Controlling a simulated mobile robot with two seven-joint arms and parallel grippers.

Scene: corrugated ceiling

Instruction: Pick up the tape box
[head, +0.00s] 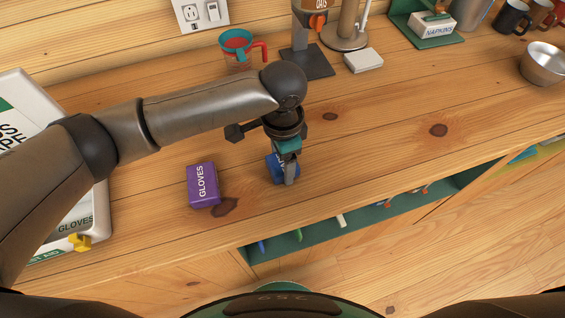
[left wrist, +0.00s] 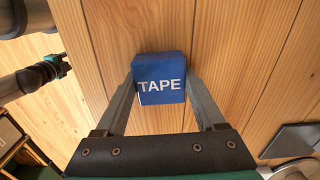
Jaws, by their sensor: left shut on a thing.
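The tape box (head: 275,166) is a small blue box, partly hidden by my left gripper in the head view. In the left wrist view the tape box (left wrist: 160,88) faces me with white "TAPE" lettering. My left gripper (head: 285,179) points down over the wooden counter, with its fingers on both sides of the box. It is shut on the box; the fingers also show in the left wrist view (left wrist: 161,80). I cannot tell whether the box touches the counter. What looks like my right gripper (left wrist: 56,66) shows small at the left wrist view's left edge, its jaws unclear.
A purple gloves box (head: 203,185) stands close left of the tape box. A first aid case (head: 88,225) lies at far left.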

